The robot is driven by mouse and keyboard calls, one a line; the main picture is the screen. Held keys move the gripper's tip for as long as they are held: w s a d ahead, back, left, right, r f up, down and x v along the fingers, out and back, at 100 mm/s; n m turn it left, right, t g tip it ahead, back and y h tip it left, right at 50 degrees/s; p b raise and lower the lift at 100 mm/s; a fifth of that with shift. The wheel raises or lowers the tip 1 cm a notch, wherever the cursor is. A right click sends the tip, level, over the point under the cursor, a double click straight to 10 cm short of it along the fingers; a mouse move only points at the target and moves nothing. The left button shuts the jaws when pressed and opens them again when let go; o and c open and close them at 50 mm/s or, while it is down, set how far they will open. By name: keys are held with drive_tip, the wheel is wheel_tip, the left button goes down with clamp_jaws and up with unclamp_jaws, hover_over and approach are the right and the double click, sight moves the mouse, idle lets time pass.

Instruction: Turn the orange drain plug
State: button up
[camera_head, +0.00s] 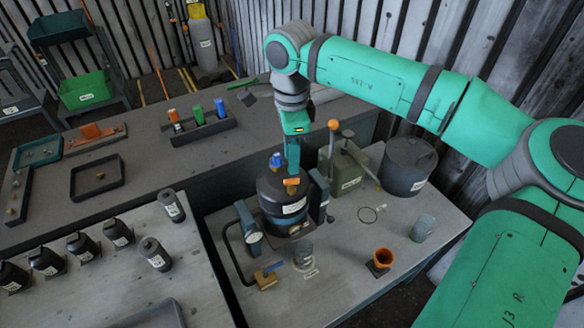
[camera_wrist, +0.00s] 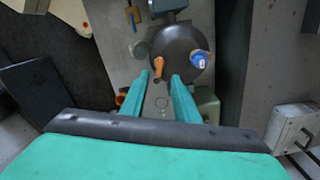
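The orange drain plug (camera_head: 291,182) sits on the dark round housing (camera_head: 272,200), beside a blue knob (camera_head: 275,160). My gripper (camera_head: 292,168) points down just above the plug in the head view, and its finger hides part of the housing top. In the wrist view the two green fingers of my gripper (camera_wrist: 160,76) are spread apart. The orange plug (camera_wrist: 158,66) shows between and just beyond their tips, with the blue knob (camera_wrist: 198,58) to the right. I see no clear contact between fingers and plug.
A lever with an orange ball (camera_head: 333,125) stands close right of my gripper. A gauge (camera_head: 252,231) is left of the housing. Several dark bottles (camera_head: 79,246) are at left.

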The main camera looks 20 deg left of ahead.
drive_tip(key=shift+r, duration=2.25)
